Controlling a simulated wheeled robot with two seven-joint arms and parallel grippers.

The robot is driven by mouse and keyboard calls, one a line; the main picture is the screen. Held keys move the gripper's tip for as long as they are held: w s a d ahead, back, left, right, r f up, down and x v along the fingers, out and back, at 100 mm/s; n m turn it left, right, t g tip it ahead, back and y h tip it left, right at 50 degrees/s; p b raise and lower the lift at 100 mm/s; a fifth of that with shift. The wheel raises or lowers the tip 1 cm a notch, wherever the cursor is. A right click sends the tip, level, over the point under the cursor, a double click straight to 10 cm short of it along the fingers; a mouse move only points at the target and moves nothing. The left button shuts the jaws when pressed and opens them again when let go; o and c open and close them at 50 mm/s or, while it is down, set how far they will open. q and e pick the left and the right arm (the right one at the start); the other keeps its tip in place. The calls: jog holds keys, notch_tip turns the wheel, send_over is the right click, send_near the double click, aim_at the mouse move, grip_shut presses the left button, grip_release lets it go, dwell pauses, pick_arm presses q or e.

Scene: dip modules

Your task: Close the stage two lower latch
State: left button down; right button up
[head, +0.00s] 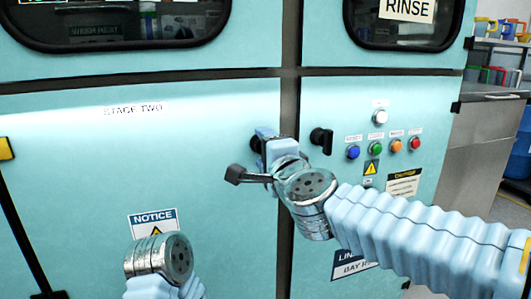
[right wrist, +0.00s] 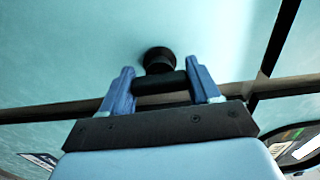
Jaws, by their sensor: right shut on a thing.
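The stage two lower door is the large pale teal panel (head: 75,175) under the "STAGE TWO" label in the head view. Its black latch (head: 256,144) is at the door's right edge, mostly hidden by my right gripper (head: 268,140). In the right wrist view, the latch's round black base (right wrist: 158,57) sits on the panel. Its black bar lies crosswise between the two blue fingers of my right gripper (right wrist: 162,88), which are shut on it. My left wrist shows at the bottom of the head view, but its gripper does not.
A second black latch (head: 321,138) is on the panel to the right, close to my right gripper. Beside it are coloured buttons (head: 376,148). Windowed upper doors (head: 120,60) are above. A counter with coloured cups (head: 490,75) stands at the far right.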

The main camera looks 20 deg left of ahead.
jog(key=shift+m, duration=0.3)
jog(key=o, duration=1.1)
jog(key=shift+c, duration=0.2)
jog(key=v, duration=1.3)
jog(key=shift+s+d, duration=0.3)
